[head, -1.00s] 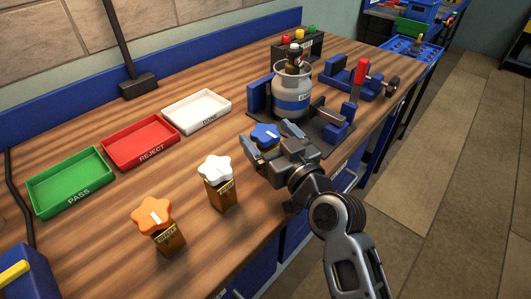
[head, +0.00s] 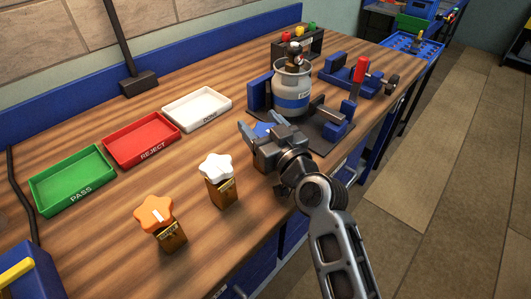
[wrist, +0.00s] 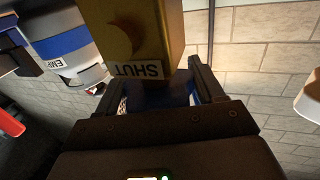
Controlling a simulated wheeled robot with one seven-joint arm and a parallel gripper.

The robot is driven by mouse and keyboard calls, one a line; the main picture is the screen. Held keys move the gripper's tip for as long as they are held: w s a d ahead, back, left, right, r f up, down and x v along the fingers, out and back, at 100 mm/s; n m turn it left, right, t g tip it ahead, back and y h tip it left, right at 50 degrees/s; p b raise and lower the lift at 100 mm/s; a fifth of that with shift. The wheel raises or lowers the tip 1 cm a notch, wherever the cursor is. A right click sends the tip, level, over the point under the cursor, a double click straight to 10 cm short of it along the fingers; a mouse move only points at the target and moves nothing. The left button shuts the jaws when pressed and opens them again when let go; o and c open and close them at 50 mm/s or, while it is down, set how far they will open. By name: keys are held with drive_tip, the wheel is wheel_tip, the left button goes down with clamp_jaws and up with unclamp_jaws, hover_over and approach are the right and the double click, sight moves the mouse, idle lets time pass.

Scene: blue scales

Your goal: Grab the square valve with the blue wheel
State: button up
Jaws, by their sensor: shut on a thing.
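The valve with the blue wheel (head: 263,129) stands on the bench in front of the gas cylinder, mostly hidden by my gripper (head: 262,138) in the head view. In the wrist view its square brass body (wrist: 150,30) carries an upside-down label reading SHUT. The blue wheel (wrist: 158,96) sits between the two dark fingers of my gripper (wrist: 150,82), which is shut on it. A valve with a white wheel (head: 216,168) and one with an orange wheel (head: 154,213) stand apart to the left, both on square brass bodies.
The grey cylinder with a blue band (head: 292,88) stands in a dark clamp fixture (head: 326,135) close behind my gripper. A green PASS tray (head: 72,180), a red REJECT tray (head: 141,141) and a white DONE tray (head: 198,108) lie empty to the left. Bare wood separates them from the valves.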

clamp_jaws()
drive_tip(key=shift+r, duration=0.15)
idle(0.4)
